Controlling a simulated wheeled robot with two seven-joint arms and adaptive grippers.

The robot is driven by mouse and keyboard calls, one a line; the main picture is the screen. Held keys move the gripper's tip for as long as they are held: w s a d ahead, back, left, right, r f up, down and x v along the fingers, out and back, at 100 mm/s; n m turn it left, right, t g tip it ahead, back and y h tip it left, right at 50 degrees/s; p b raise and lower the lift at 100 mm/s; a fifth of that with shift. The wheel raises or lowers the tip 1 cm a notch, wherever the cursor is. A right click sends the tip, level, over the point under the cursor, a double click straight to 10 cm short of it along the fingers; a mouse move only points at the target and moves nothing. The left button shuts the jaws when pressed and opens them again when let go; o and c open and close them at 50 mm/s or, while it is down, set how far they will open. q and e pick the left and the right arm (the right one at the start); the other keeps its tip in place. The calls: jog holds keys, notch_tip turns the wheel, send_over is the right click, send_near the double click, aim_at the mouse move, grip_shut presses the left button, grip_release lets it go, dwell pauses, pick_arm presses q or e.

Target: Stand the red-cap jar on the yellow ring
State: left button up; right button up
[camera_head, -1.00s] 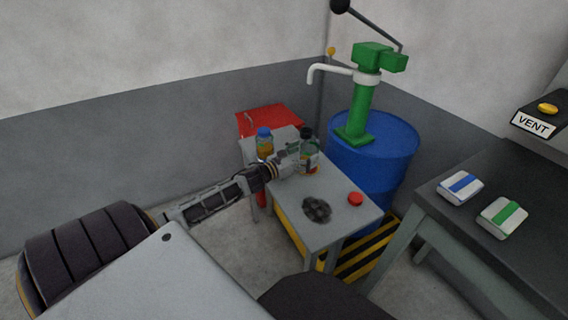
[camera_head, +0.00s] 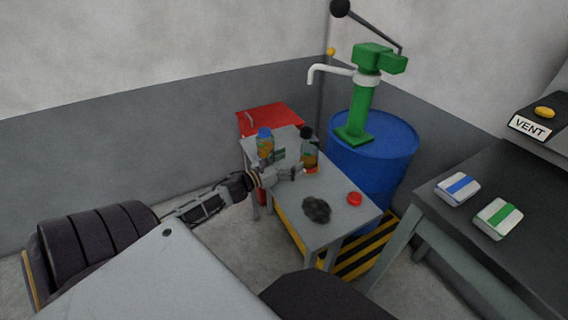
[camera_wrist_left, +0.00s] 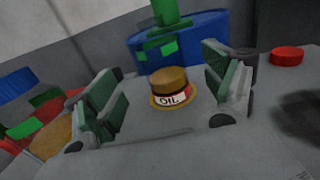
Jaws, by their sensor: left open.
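I see no jar with a red cap; a low red disc (camera_head: 355,198) lies on the small grey table, also in the left wrist view (camera_wrist_left: 287,56). A dark-capped jar (camera_head: 309,157) stands upright on the table. Its amber part with an OIL label (camera_wrist_left: 171,88) shows between my fingers in the left wrist view. A yellowish rim (camera_wrist_left: 157,102) shows around its base; I cannot tell if this is the yellow ring. My left gripper (camera_head: 287,166) is open, left of this jar and apart from it. My right gripper is out of view.
A blue-capped jar (camera_head: 265,143) stands close behind my left gripper. A dark pile (camera_head: 316,210) lies on the small table (camera_head: 338,228). A blue drum (camera_head: 385,150) with a green pump (camera_head: 360,105) stands behind. A dark bench (camera_head: 520,190) is at right.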

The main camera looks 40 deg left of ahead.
pick_arm(q)
jog(key=shift+s+a, duration=0.1)
jog(key=shift+s, duration=0.6)
jog(key=shift+s+a, duration=0.15)
jog(key=shift+s, duration=0.35)
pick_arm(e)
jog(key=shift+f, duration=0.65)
